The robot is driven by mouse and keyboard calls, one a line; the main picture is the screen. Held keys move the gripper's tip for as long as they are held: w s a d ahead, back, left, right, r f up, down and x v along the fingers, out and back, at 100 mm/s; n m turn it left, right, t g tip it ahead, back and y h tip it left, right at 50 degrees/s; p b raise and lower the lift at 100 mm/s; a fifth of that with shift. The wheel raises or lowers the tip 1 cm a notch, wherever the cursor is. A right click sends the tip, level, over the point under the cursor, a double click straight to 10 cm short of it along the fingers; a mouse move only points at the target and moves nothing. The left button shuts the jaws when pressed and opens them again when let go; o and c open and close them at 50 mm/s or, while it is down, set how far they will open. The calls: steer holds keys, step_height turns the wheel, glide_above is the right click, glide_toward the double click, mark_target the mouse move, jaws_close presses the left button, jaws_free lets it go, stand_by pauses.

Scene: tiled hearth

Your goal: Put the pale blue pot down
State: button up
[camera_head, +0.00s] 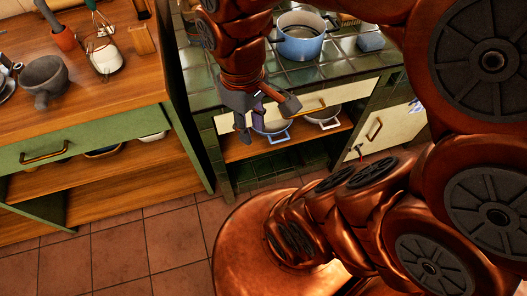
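A pale blue pot (301,43) with dark side handles stands upright on the dark green tiled top of the hearth (345,72), behind my gripper. My gripper (251,124) points down in front of the hearth's front edge, to the left of and nearer than the pot. It is apart from the pot and holds nothing that I can see. Its two grey fingers seem to stand apart with a narrow gap. My arm hides part of the hearth top.
On the shelf below sit a blue-handled pan (276,131) and a pale pan (323,117). A blue-grey cup (371,39) stands right of the pot. Left, a wooden counter (120,91) holds a grey mortar (45,76) and a whisk. Tiles right of the pot's front are bare.

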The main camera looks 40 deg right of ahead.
steer(key=s+a+f+m, duration=0.1)
steer(key=s+f+m, duration=0.1)
steer(key=s, duration=0.3)
steer(key=shift+s+f+m, duration=0.3)
steer(key=shift+f+m, duration=0.05)
steer(key=shift+m, duration=0.25)
steer(key=shift+a+r, duration=0.1)
step_height(320, 180, up, 6)
steer(key=p, duration=0.6)
